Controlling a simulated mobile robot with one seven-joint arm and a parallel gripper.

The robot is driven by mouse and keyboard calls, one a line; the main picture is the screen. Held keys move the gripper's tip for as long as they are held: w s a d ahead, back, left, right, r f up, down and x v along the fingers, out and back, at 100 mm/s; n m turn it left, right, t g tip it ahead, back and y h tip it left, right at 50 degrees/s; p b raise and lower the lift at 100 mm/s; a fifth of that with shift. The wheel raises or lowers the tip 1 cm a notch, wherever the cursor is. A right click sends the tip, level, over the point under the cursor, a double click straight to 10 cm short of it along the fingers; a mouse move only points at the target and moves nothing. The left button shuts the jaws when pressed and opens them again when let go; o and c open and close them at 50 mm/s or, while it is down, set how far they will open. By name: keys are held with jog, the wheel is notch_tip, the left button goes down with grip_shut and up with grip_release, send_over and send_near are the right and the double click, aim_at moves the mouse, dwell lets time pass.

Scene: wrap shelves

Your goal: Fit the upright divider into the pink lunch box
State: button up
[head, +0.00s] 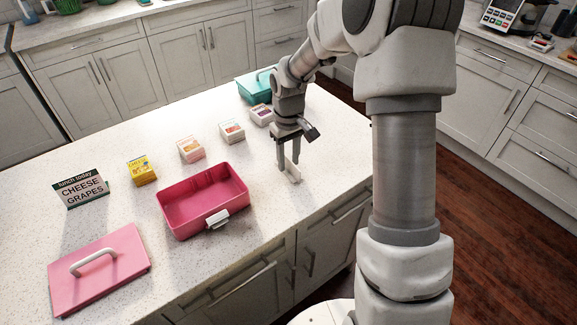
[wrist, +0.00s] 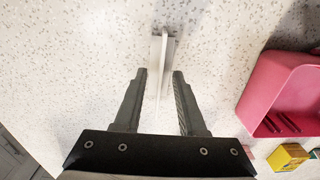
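The pink lunch box (head: 178,225) stands open and empty on the counter, with a white latch on its front. Part of it shows at the right of the wrist view (wrist: 272,92), where dark slots are visible inside. The divider (head: 293,174) is a thin white upright piece on the counter, right of the box. In the wrist view the divider (wrist: 159,50) lies in line with the gap between my fingers. My gripper (head: 289,165) points down at the divider; in the wrist view (wrist: 160,73) its fingers are open, with a gap on each side of it.
A pink lid (head: 120,268) with a white handle lies at the front left. A sign (head: 81,188) reads "lunch today CHEESE GRAPES". A yellow carton (head: 142,171) and several small cartons stand in a row behind the box. A teal box (head: 252,90) is at the far end.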

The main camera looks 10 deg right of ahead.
grip_shut()
jog(key=shift+r, duration=0.1)
dwell(0.4)
